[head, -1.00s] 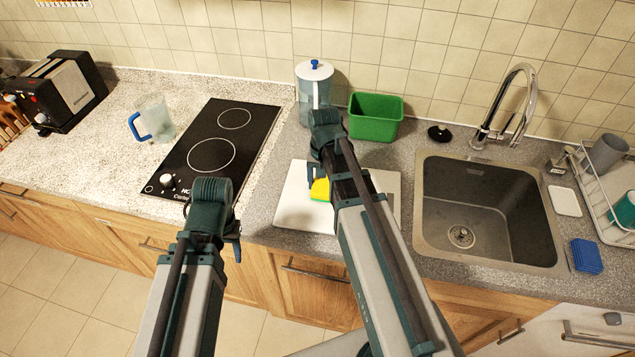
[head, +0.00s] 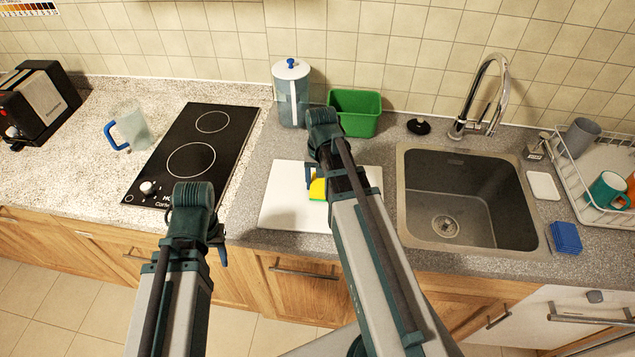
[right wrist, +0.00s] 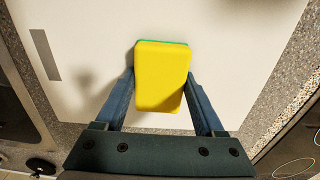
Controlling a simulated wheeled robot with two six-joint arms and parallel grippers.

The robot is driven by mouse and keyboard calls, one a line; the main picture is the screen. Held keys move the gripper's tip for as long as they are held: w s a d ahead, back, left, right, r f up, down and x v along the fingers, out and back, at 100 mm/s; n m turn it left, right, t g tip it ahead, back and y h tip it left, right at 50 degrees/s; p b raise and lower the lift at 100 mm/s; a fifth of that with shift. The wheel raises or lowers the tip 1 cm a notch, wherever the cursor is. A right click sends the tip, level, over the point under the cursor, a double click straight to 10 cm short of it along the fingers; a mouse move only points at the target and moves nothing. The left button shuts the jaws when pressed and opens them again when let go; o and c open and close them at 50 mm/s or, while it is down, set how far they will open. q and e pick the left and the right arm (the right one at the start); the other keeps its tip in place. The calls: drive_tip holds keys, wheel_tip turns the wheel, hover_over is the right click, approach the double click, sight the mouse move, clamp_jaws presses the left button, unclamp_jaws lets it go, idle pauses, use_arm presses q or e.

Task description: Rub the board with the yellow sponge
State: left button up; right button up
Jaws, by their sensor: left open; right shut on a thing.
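The white board (head: 283,212) lies on the grey counter between the hob and the sink. The yellow sponge (head: 318,188), with a green side, is over the board, partly hidden by my right arm. My right gripper (head: 313,178) is shut on the sponge. In the right wrist view the sponge (right wrist: 162,78) sits between both fingers with the board (right wrist: 90,60) behind it; I cannot tell whether it touches the board. My left gripper (head: 218,250) is open and empty, in front of the counter edge below the hob, away from the board.
The black hob (head: 185,155) is on the left, the sink (head: 465,195) on the right. A blue sponge (head: 566,237) lies right of the sink, near a dish rack (head: 592,180).

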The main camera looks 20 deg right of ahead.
sight(294, 188)
drive_tip(key=shift+s+d, duration=0.4)
drive_tip(key=shift+d, duration=0.2)
drive_tip(key=shift+s+d, duration=0.35)
drive_tip(key=shift+d, duration=0.2)
drive_tip(key=shift+w+a+f, duration=0.1)
drive_tip(key=shift+w+a, duration=0.35)
drive_tip(key=shift+a, duration=0.35)
drive_tip(key=shift+w+a, duration=0.45)
drive_tip(key=shift+a, duration=0.35)
drive_tip(key=shift+w+a, duration=0.5)
drive_tip(key=shift+a, duration=0.3)
drive_tip(key=shift+w+a, duration=0.45)
drive_tip(key=shift+a, duration=0.3)
drive_tip(key=shift+w+a, duration=0.45)
drive_tip(key=shift+a, duration=0.3)
drive_tip(key=shift+w+a, duration=0.4)
drive_tip(key=shift+a, duration=0.3)
drive_tip(key=shift+r, duration=0.2)
